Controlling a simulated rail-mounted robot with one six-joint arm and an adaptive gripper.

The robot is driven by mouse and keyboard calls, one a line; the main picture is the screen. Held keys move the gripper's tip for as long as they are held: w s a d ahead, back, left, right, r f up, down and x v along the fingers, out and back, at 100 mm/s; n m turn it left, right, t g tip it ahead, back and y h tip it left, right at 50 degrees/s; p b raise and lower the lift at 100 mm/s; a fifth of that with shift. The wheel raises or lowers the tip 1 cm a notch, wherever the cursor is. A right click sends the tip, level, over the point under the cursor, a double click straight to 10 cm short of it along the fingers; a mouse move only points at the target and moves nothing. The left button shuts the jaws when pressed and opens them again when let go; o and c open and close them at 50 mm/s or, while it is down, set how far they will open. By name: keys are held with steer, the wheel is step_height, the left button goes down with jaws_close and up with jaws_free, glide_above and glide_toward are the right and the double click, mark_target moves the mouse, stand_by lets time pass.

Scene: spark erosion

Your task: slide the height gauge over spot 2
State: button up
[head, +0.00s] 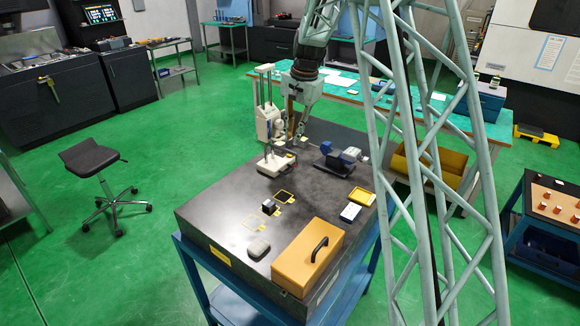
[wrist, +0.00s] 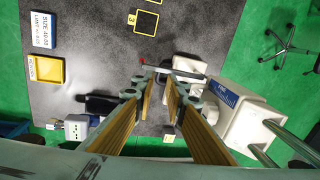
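The white height gauge (head: 265,122), with two upright columns, stands on the dark surface plate (head: 215,200) near its far left edge. It also shows at the right of the wrist view (wrist: 238,118). My gripper (head: 291,138) points down just right of the gauge's body. In the wrist view its fingers (wrist: 163,88) are apart, with a visible gap between the tips. A grey bar with a red tip (wrist: 175,72) lies beyond the fingertips; I cannot tell whether they touch it. Yellow square outlines (head: 284,196) mark the plate; one carries a 3 (wrist: 145,21). I cannot read which is spot 2.
A dark block (head: 269,206) sits between the outlines. A grey rounded object (head: 258,248) and an orange case (head: 308,256) stand near the front. A blue and dark fixture (head: 335,163) stands right of the gauge.

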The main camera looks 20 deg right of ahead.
mark_target(289, 171)
steer(key=shift+m, duration=0.3)
steer(key=f, duration=0.1)
steer(key=w+d+f, duration=0.2)
steer(key=shift+w+f, duration=0.25)
steer(key=shift+f, duration=0.15)
steer(key=shift+a+f, duration=0.1)
steer(key=shift+w+a+f+p, duration=0.1)
steer(key=shift+w+a+f, duration=0.15)
steer(key=shift+f, duration=2)
steer(key=shift+w+a+f+p, duration=0.15)
steer(key=shift+w+f, duration=0.25)
steer(key=shift+f, duration=1.8)
steer(key=shift+w+a+f+p, duration=0.1)
steer(key=shift+w+a+f, duration=0.15)
steer(key=shift+f, duration=2)
jaws_close()
steer(key=shift+s+f, duration=0.1)
steer(key=shift+s, duration=0.05)
